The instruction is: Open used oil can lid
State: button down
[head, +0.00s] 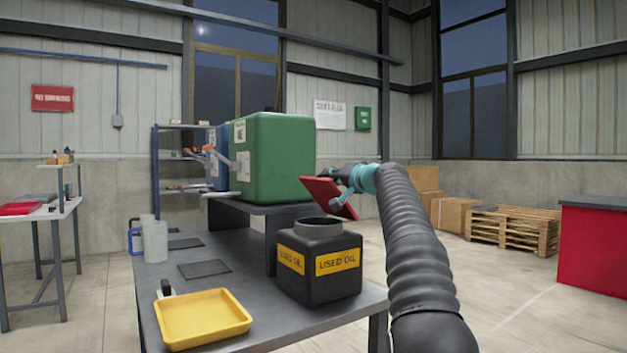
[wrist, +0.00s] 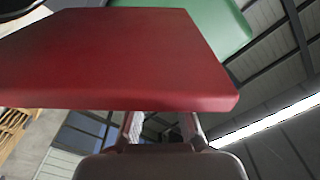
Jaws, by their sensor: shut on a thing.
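The black used oil can (head: 312,287) stands on the dark workbench, with yellow "USED OIL" labels on two faces. Its round grey neck (head: 318,227) is uncovered at the top. The red lid (head: 328,196) is tilted steeply above and behind the neck. Whether a hinge joins it to the can cannot be seen. My gripper (head: 347,196) is at the lid's right side, shut on it. In the wrist view the lid (wrist: 120,60) fills much of the picture, with my gripper's fingers (wrist: 160,128) at its edge; the fingertips are partly hidden.
A yellow tray (head: 203,318) lies at the bench's front left. A translucent jug (head: 154,240) with a blue handle stands behind it. A large green tank (head: 275,155) sits on a raised stand behind the can. A red cabinet (head: 592,250) is at the far right.

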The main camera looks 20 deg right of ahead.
jog(key=shift+w+d+r+m, duration=0.1)
jog(key=shift+w+d+m, duration=0.1)
jog(key=shift+d+m, duration=0.45)
jog(key=shift+w+d+r+m, duration=0.1)
jog(key=shift+w+d+m, duration=0.05)
jog(key=shift+d+m, duration=0.45)
jog(key=c, duration=1.2)
grip_release()
jog(key=shift+d, duration=0.1)
jog(key=shift+s+r, duration=0.1)
jog(key=shift+s, duration=0.1)
jog(key=shift+s+d, duration=0.1)
jog(key=shift+s, duration=0.4)
jog(key=v, duration=1)
jog(key=shift+s, duration=0.3)
jog(key=shift+d, duration=0.1)
